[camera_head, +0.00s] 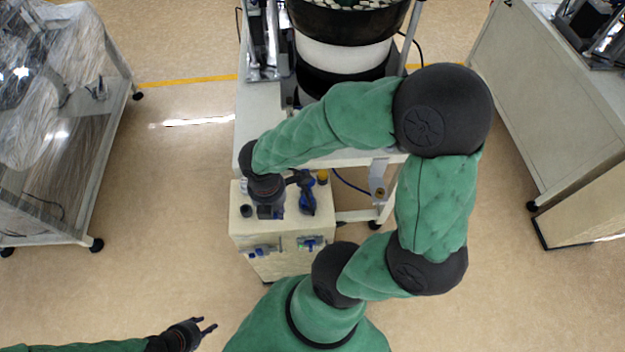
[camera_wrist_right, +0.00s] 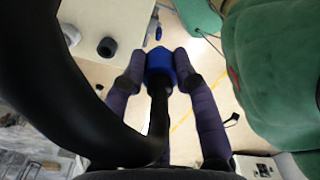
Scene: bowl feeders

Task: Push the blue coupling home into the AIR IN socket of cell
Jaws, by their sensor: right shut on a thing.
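The blue coupling (camera_wrist_right: 160,62) shows in the right wrist view between the two purplish fingers of my right gripper (camera_wrist_right: 160,75), which is shut on it. A black hose-like piece (camera_wrist_right: 157,125) runs from the coupling toward the wrist. In the head view my right gripper (camera_head: 269,211) is low over the beige cabinet top, and its fingertips and the coupling cannot be made out clearly. I cannot pick out the AIR IN socket for certain. My left gripper (camera_head: 207,326) is open and empty over the floor at the bottom left.
The bowl feeder (camera_head: 345,50) stands on a table behind. My right arm arches over.

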